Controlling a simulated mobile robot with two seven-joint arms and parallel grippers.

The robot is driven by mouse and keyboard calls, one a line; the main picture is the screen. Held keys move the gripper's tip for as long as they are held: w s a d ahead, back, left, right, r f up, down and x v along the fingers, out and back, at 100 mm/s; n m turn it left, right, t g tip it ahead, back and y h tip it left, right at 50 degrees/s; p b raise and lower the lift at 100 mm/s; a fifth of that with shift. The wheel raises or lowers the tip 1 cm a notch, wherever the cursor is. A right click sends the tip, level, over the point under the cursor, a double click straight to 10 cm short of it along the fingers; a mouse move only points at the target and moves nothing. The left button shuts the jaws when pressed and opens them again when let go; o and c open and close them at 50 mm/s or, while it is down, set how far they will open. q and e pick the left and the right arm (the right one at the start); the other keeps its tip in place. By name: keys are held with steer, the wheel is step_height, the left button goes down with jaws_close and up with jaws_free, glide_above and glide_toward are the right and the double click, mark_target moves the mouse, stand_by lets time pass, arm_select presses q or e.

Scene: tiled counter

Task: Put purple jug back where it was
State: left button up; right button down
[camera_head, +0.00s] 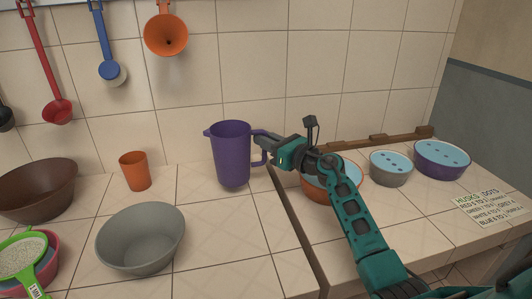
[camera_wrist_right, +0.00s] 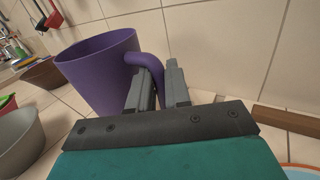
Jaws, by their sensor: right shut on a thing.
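The purple jug (camera_head: 232,156) is upright near the back wall, at the middle of the head view, with its handle to the right. In the right wrist view the jug (camera_wrist_right: 100,75) stands ahead and to the left. My right gripper (camera_head: 264,142) is shut on the jug's handle, its fingers (camera_wrist_right: 160,85) on either side of it. I cannot tell if the jug's base touches the counter. My left gripper is not in view.
An orange cup (camera_head: 135,172) stands left of the jug, and a grey bowl (camera_head: 142,238) in front. A brown bowl (camera_head: 38,190) is farther left. Right of the counter's seam are an orange bowl (camera_head: 318,193), a grey bowl (camera_head: 390,169) and a purple bowl (camera_head: 441,160).

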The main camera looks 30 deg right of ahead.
steer(key=shift+f, duration=1.4)
steer(key=shift+b, duration=0.3)
steer(key=shift+f, duration=0.25)
steer(key=c, duration=1.1)
jaws_free()
steer(key=shift+r, duration=0.1)
steer(key=shift+o, duration=0.2)
